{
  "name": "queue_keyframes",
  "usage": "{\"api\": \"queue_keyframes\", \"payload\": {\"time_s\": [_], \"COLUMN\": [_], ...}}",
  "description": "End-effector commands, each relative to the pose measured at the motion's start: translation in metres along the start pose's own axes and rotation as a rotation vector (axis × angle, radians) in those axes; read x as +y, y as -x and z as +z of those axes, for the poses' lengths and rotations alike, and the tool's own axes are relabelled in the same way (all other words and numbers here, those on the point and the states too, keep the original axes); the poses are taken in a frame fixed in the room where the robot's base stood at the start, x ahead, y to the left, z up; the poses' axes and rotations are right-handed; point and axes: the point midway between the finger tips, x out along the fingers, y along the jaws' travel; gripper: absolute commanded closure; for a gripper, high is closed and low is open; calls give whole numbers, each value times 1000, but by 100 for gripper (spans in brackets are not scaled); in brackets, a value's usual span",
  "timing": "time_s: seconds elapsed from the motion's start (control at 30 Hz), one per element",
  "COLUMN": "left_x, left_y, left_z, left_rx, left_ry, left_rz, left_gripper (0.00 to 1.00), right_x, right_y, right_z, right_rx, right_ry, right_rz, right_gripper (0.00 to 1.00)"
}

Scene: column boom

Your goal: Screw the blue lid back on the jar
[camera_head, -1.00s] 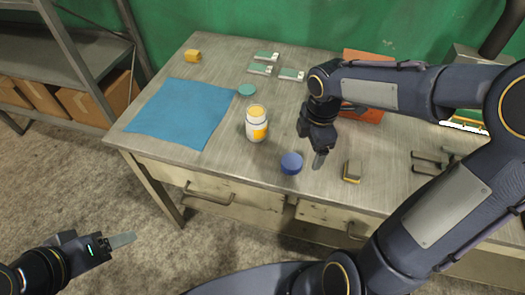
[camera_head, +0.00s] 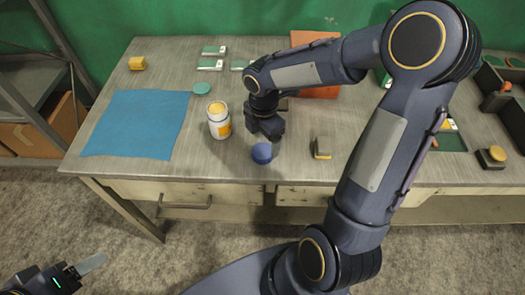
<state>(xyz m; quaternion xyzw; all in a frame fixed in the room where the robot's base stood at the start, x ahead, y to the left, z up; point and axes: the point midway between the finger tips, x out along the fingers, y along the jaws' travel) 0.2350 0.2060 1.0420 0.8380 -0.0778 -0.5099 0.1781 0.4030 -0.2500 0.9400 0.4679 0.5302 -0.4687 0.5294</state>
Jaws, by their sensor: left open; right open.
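The jar (camera_head: 219,121), white with a yellow and orange label, stands upright and uncovered on the table; yellow shows at its open mouth. The blue lid (camera_head: 262,153) lies on the table in front and to the right of the jar, near the front edge. My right gripper (camera_head: 273,140) is open, pointing down just behind and above the lid; its fingers are mostly hidden, and I cannot tell whether they touch the lid. My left gripper (camera_head: 92,264) is open and empty, low at the left, in front of the table and away from it.
A teal disc (camera_head: 202,88) lies behind the jar. A blue cloth (camera_head: 137,124) covers the table's left part, with a yellow block (camera_head: 137,63) behind it. A grey and yellow block (camera_head: 322,148) lies right of the lid. An orange-red object (camera_head: 318,91) lies behind my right arm.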

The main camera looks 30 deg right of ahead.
Motion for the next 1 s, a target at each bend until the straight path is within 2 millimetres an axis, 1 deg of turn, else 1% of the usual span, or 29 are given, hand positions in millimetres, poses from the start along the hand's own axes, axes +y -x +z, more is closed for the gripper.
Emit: {"api": "queue_keyframes", "payload": {"time_s": [0.13,0.2,0.27,0.43,0.57,0.67,0.93,0.97,1.0], "left_x": [0,0,1,1,1,1,1,1,1], "left_y": [0,1,1,3,3,3,3,3,3], "left_z": [0,0,-1,-2,-1,-1,-1,-1,-1], "left_rx": [0,0,0,0,0,0,0,0,0], "left_ry": [0,0,0,0,0,0,0,0,0], "left_rz": [0,0,0,0,0,0,0,0,0], "left_gripper": [37,37,37,37,37,37,37,37,37], "right_x": [0,0,0,2,2,2,2,2,2], "right_y": [0,-3,-9,-37,-49,-52,-51,-51,-51], "right_z": [0,0,0,-1,0,0,0,0,0], "right_rx": [0,0,2,1,1,1,0,0,0], "right_ry": [0,0,0,1,0,0,0,0,0], "right_rz": [1,-1,-3,-4,-1,0,1,1,1], "right_gripper": [19,19,19,19,19,19,19,22,27]}}
